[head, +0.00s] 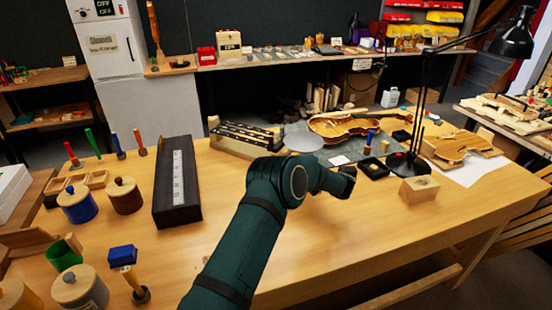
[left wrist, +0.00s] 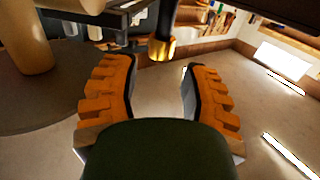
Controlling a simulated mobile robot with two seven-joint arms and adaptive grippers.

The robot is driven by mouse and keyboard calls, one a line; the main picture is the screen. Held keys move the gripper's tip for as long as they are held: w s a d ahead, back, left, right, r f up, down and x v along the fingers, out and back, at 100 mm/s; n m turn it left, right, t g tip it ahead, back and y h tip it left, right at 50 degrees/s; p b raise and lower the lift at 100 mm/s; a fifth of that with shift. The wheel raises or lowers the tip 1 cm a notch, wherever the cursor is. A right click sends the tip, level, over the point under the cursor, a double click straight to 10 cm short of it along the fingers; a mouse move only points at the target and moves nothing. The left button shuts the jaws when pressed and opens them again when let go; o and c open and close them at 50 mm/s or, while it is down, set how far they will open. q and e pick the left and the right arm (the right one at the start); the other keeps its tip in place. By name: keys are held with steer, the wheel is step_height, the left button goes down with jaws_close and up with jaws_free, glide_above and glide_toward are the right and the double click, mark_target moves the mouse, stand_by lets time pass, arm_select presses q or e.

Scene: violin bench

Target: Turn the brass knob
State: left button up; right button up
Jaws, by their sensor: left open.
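The brass knob (left wrist: 162,47) shows in the left wrist view as a shiny golden piece at the end of a dark rod, near the top middle. My left gripper (left wrist: 160,76) is open, with one orange ridged finger on each side and nothing between them. The knob appears just beyond the fingertips, roughly centred between them; I cannot tell whether either finger touches it. In the head view my left arm reaches over the bench, and its dark end (head: 345,184) points right. I cannot make out the knob there. My right gripper is not in view.
A black desk lamp (head: 408,163) stands to the right of my left arm's end, beside a small wooden block (head: 419,189). A violin body (head: 350,125) lies behind. A long black case (head: 178,190) and lidded pots (head: 124,196) stand left.

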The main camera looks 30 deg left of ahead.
arm_select(q)
steer(key=shift+s+d, duration=0.15)
steer(key=shift+d, duration=1.1)
steer(key=shift+s+d, duration=0.1)
steer(key=shift+d, duration=1.15)
